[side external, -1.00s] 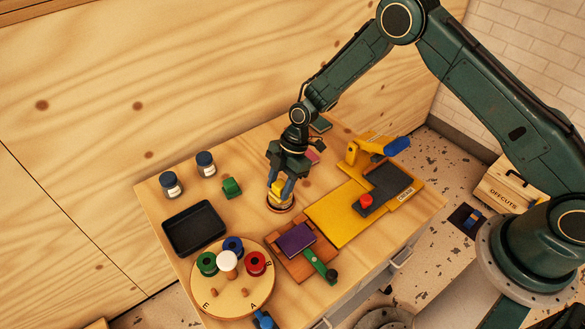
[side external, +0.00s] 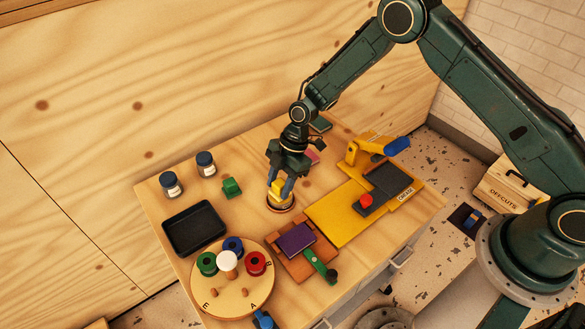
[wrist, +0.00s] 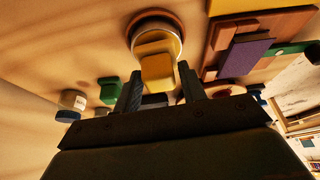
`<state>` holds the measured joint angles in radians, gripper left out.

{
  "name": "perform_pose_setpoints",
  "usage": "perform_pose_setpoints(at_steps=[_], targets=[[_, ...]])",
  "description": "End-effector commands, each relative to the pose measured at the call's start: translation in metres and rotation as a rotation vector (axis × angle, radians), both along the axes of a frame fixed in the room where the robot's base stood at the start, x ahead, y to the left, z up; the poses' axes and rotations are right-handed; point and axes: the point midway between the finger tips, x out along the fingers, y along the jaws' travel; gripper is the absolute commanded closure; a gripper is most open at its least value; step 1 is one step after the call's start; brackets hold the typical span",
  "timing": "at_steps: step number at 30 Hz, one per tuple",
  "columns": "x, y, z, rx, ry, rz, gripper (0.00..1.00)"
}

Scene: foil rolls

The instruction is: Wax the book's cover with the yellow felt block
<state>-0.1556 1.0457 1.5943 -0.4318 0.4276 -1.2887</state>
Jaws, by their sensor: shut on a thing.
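The yellow felt block (side external: 279,187) is held between the fingers of my gripper (side external: 281,184), which is shut on it. The block is at a round, shallow tin (side external: 281,208) with a pale rim; whether it touches what is inside, I cannot tell. In the wrist view the block (wrist: 157,68) sits between the two fingers (wrist: 162,88), with the tin (wrist: 155,22) just beyond it. The book with a purple cover (side external: 295,240) lies flat on a brown wooden board, in front of the tin, with a green clamp arm (side external: 314,262) at its edge.
A round wooden turntable (side external: 250,297) with coloured spools stands front left. A black tray (side external: 194,228), two dark-lidded jars (side external: 171,185) and a green block (side external: 231,187) are to the left. A yellow board (side external: 335,218) with a crease press (side external: 387,188) lies to the right.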

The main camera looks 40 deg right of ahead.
Motion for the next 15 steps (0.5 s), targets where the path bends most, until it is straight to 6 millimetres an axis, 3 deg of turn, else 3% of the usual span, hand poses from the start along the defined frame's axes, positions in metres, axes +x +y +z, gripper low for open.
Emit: perform_pose_setpoints(at_steps=[15], targets=[[0.000,0.000,0.030,0.001,-0.001,0.001,0.77]])
